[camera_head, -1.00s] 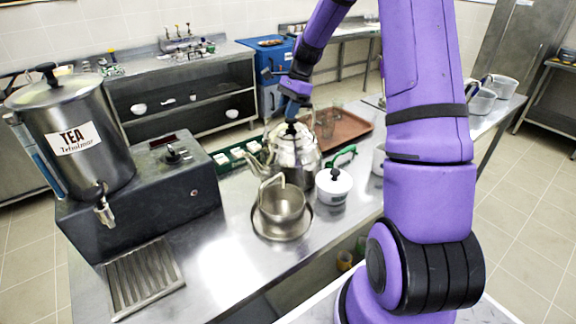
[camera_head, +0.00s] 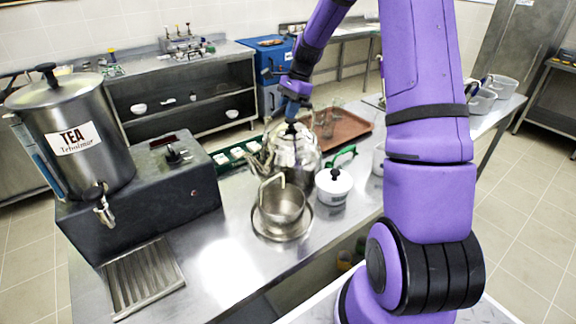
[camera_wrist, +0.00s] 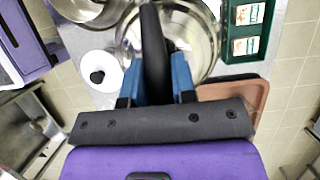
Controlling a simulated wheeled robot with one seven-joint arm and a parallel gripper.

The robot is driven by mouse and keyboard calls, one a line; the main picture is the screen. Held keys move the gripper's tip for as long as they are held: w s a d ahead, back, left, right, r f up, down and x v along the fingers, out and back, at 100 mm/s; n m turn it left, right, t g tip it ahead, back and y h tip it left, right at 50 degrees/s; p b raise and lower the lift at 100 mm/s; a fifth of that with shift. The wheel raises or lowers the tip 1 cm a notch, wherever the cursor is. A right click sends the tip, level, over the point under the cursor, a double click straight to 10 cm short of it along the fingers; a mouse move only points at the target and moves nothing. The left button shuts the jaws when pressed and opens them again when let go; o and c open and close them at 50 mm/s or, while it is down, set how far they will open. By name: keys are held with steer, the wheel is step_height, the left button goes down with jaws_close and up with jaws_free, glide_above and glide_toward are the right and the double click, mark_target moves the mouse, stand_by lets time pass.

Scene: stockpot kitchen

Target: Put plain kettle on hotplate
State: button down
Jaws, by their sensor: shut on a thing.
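The plain kettle (camera_head: 295,157) is bare shiny steel with a spout on its left side and stands among other vessels on the steel counter. It also shows in the wrist view (camera_wrist: 200,38), partly cut off. My gripper (camera_head: 291,108) is above it. In the wrist view my gripper's blue fingers (camera_wrist: 157,80) are shut on the kettle's black handle (camera_wrist: 152,35). I cannot tell whether the kettle's base touches the counter. I cannot surely pick out the hotplate; a black unit with a knob (camera_head: 200,195) stands under the tea urn (camera_head: 75,135).
A steel pot (camera_head: 282,205) on a round tray stands just in front of the kettle. A brown tray (camera_head: 352,128) lies behind. A green box (camera_head: 232,157) of packets is at the left.

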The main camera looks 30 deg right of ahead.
steer(key=shift+r, duration=0.15)
stand_by(0.5)
steer(key=shift+r, duration=3.35)
steer(key=d, duration=1.8)
steer(key=shift+w, duration=0.3)
steer(key=shift+r, duration=0.1)
